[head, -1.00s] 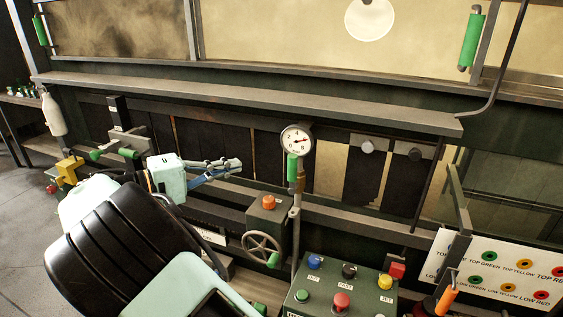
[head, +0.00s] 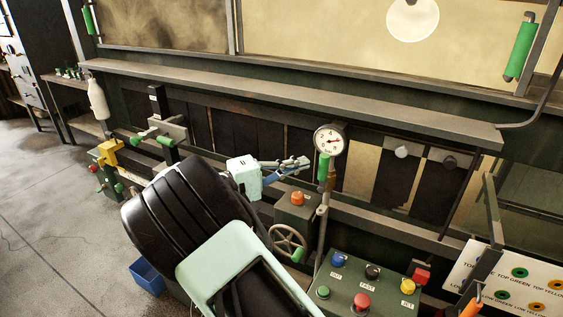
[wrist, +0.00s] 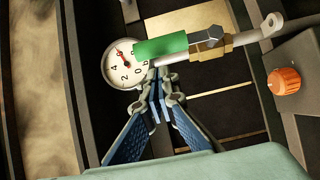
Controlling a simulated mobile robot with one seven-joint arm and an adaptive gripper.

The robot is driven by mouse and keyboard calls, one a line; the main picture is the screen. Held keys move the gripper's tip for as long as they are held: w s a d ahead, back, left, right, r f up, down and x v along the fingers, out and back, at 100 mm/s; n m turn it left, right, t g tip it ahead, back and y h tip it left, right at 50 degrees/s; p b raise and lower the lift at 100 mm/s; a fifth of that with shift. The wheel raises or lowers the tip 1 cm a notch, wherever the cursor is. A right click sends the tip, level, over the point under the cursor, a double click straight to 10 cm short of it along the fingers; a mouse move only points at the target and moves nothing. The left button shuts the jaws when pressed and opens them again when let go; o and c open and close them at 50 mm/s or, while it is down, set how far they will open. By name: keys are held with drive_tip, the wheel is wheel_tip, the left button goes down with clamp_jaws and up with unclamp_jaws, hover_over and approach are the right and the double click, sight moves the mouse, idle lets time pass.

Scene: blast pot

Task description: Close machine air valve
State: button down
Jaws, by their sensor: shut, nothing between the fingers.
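The valve has a green handle (head: 323,167) that lies along its pipe, just below a round white gauge (head: 330,140). In the wrist view the green handle (wrist: 160,47) runs alongside the brass valve body (wrist: 210,40), and the gauge (wrist: 124,64) is partly covered by it. My gripper (head: 306,162) is left of the handle, with its fingertips close to it. In the wrist view my gripper (wrist: 160,76) has its fingertips together and empty, beside the handle's edge. I cannot tell whether they touch it.
A green button box (head: 350,298) is at the lower right. A long ledge (head: 300,100) runs above the gauge. A blue bin (head: 147,277) sits on open floor at left.

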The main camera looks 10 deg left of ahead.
drive_tip(key=shift+s+d, duration=0.15)
drive_tip(key=shift+d, duration=0.75)
